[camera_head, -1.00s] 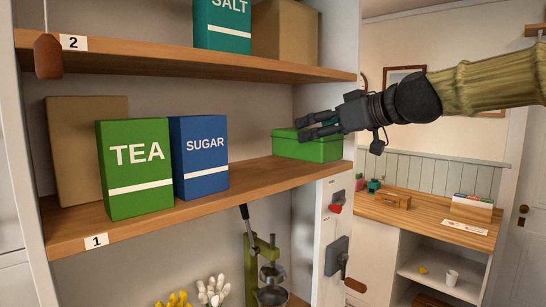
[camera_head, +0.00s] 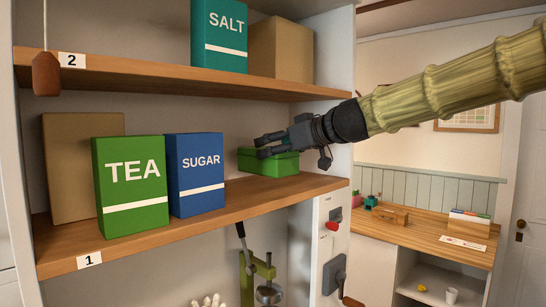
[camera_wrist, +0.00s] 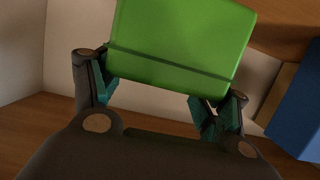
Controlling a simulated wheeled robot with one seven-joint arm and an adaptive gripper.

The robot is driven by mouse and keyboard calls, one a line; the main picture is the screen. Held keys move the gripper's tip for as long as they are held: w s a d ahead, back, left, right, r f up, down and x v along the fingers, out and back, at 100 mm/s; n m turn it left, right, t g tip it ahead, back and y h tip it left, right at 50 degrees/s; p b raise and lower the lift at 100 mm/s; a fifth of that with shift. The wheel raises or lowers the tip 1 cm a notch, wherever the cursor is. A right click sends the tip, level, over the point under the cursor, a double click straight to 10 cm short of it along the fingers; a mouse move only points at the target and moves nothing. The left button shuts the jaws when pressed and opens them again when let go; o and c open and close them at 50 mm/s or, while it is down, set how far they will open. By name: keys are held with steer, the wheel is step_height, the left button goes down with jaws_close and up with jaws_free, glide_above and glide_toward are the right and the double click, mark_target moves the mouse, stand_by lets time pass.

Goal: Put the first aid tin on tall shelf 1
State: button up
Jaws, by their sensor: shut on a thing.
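The first aid tin is a green box (camera_head: 268,163) at the right end of tall shelf 1 (camera_head: 215,203), just right of the blue sugar box. My gripper (camera_head: 268,146) reaches in from the right and is shut on the tin near its top. In the wrist view the green tin (camera_wrist: 180,45) sits between the two fingers (camera_wrist: 160,95), slightly tilted in the picture. The tin is over the shelf board; whether its underside touches the wood I cannot tell. Its far side and any marking are hidden.
A blue sugar box (camera_head: 196,175) and a green tea box (camera_head: 131,186) stand left of the tin, with a brown box (camera_head: 68,165) behind. Shelf 2 (camera_head: 180,77) is above, holding a salt box (camera_head: 219,37). The right side wall (camera_head: 338,150) is close to my gripper.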

mark_target(273, 161)
steer(key=shift+w+a+r, duration=0.1)
steer(key=shift+w+a, duration=0.1)
steer(key=shift+a, duration=0.05)
steer(key=shift+w+f+p, duration=0.1)
steer(key=shift+f+p, duration=0.15)
steer(key=shift+p, duration=0.1)
steer(key=shift+a+f+p, duration=0.2)
steer(key=shift+f+p, duration=0.1)
steer(key=shift+f, duration=0.65)
steer(key=shift+w+d+f, duration=0.1)
steer(key=shift+d+f, duration=0.1)
steer(key=shift+f, duration=0.45)
steer(key=shift+a, duration=0.2)
steer(key=shift+f, duration=0.15)
steer(key=o, duration=1.6)
steer(key=shift+d, duration=0.1)
